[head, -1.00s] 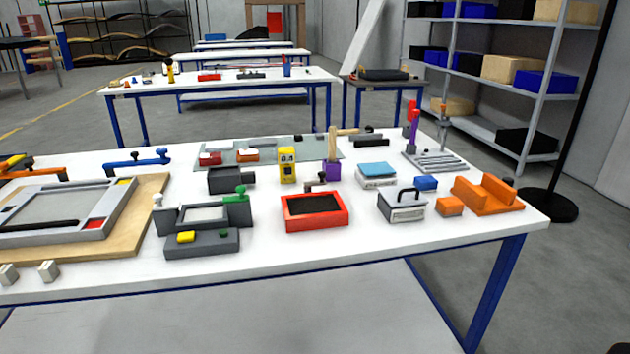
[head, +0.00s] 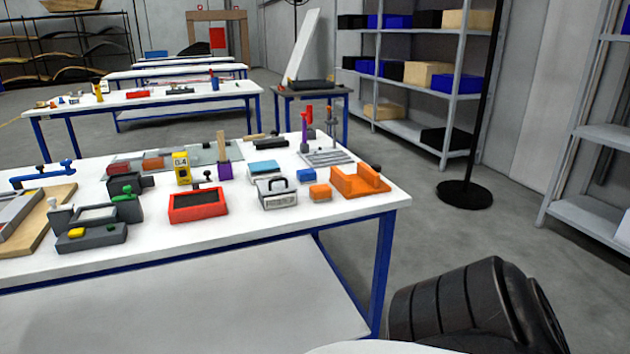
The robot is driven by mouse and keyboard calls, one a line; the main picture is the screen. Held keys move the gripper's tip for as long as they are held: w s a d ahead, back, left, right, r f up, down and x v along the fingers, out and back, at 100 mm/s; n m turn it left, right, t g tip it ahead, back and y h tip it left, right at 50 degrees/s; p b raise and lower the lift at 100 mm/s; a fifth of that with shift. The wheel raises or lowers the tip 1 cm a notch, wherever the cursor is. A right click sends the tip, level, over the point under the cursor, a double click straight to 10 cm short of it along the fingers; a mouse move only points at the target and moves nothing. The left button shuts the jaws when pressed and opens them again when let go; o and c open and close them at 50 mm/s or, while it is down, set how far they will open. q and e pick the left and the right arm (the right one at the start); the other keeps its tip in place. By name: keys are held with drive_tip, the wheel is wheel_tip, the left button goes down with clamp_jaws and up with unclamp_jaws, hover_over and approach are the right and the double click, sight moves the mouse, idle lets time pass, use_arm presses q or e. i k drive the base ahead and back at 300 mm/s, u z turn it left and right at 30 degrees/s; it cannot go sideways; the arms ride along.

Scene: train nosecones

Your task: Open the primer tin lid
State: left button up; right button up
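No object is clearly readable as the primer tin. The closest match is a small silver-grey box (head: 276,194) with a dark arched handle on its top, near the front right of the near white table (head: 250,223). Its top looks closed. Neither of my grippers is in view. A black ribbed part at the bottom right looks like a link of my own arm, off the table's right end.
Around the box stand a red tray (head: 197,206), an orange cradle (head: 360,181), an orange block (head: 320,192) and a yellow device (head: 181,168). A black stand base (head: 465,195) is on the floor at right, before grey shelves (head: 415,133).

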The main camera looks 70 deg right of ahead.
sight(284, 184)
drive_tip(key=u, duration=0.8)
drive_tip(key=k, duration=0.1)
drive_tip(key=z, duration=2)
